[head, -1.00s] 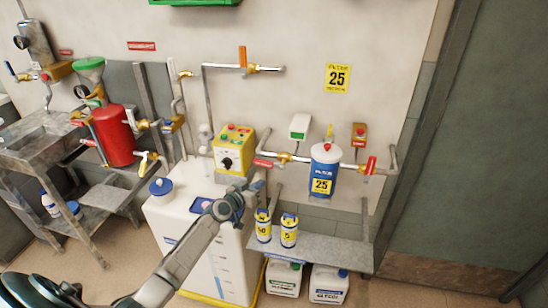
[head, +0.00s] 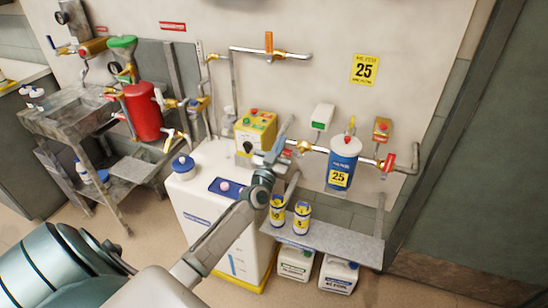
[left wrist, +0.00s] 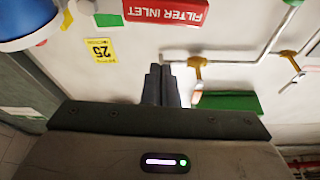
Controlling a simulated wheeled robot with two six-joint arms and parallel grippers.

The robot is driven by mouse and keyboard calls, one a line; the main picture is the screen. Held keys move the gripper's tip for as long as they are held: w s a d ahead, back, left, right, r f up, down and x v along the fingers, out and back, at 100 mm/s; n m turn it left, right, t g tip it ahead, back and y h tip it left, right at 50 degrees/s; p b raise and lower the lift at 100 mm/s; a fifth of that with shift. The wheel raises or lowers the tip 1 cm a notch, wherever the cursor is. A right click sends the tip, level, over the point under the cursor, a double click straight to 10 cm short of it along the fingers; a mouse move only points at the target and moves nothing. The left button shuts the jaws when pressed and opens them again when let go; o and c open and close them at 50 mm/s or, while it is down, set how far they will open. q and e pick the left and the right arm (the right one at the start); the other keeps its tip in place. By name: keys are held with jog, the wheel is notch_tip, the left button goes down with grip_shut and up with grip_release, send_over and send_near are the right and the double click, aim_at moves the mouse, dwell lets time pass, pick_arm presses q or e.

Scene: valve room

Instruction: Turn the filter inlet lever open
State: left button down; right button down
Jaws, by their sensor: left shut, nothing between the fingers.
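The filter inlet lever (head: 286,153) is a small red piece just left of a brass valve (head: 304,148) on the pipe beside the blue filter (head: 343,165). My gripper partly hides it in the head view. In the left wrist view a red piece lettered FILTER INLET (left wrist: 165,11) is close, upside down and cut by the top edge. My left gripper (head: 285,126) is shut and empty, its fingers pointing up beside the lever. Its fingertips (left wrist: 160,69) show below the red piece in the left wrist view, apparently not gripping it. My right gripper is out of view.
A yellow control box (head: 256,131) is close left of my gripper. A red-handled valve (head: 389,161) is right of the filter. Below, a metal shelf (head: 340,242) holds two small yellow-labelled bottles. An orange-handled valve (head: 268,41) is above.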

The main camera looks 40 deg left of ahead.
aim_at(288, 153)
pick_arm(q)
jog(key=f, duration=0.1)
jog(key=f+b, duration=0.1)
jog(key=w+f+b, duration=0.1)
jog(key=shift+a+f, duration=0.35)
jog(key=shift+s+a+f+n+y, duration=0.15)
jog(key=shift+f+n+y, duration=0.35)
jog(key=shift+f+n, duration=0.6)
jog(key=shift+r, duration=0.2)
